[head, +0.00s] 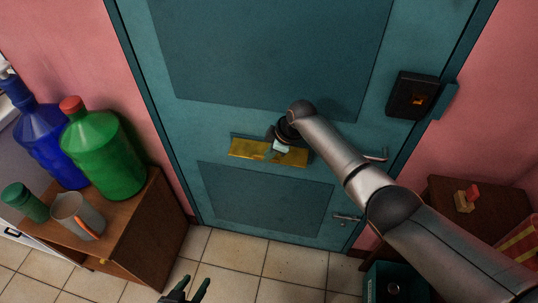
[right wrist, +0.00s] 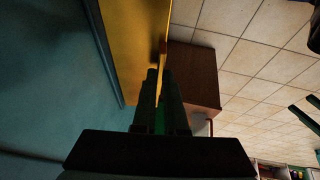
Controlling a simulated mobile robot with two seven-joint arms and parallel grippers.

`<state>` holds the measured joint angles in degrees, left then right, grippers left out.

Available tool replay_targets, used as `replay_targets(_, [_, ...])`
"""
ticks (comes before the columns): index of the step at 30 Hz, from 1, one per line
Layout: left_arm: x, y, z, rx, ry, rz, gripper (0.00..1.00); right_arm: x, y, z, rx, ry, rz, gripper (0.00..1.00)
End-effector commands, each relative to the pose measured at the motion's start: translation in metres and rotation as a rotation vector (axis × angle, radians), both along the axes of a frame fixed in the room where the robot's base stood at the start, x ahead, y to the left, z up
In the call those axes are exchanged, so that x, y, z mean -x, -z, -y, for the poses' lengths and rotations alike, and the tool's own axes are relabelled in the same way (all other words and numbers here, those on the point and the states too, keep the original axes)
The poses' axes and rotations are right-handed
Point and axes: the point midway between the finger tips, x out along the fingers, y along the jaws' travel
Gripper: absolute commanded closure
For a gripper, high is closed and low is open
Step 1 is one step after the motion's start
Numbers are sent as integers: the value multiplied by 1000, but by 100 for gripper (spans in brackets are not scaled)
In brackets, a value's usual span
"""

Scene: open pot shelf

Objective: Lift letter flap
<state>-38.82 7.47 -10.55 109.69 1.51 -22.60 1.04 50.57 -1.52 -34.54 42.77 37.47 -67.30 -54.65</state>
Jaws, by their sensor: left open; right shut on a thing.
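The letter flap (head: 241,149) is a yellow plate on the teal door (head: 270,60). It stands out from the door at an angle, with a dark strip along its upper edge. It fills the upper middle of the right wrist view (right wrist: 130,40). My right gripper (head: 279,150) is at the flap, right of its middle. In the right wrist view its fingers (right wrist: 160,88) are closed together on the flap's edge. My left gripper (head: 194,290) is open and empty, low over the floor, away from the flap.
A wooden cabinet (head: 150,235) at left bears a green bottle (head: 105,155), a blue bottle (head: 48,140) and a grey cup (head: 77,215). Door handles (head: 375,156) are right of the flap. A small wooden table (head: 440,195) stands at right. The tiled floor (head: 235,250) before the door is clear.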

Motion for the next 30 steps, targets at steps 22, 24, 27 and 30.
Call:
replay_targets(22, [1,1,0,0,0,-2,49,0,0,0,1,0,0,60])
replay_targets(24, [1,0,0,0,0,-2,49,0,0,0,1,1,1,60])
replay_targets(27, [1,-1,0,0,0,-2,49,1,-4,1,0,0,1,60])
replay_targets(30, [1,-5,0,-1,1,-2,49,3,-11,4,0,1,1,60])
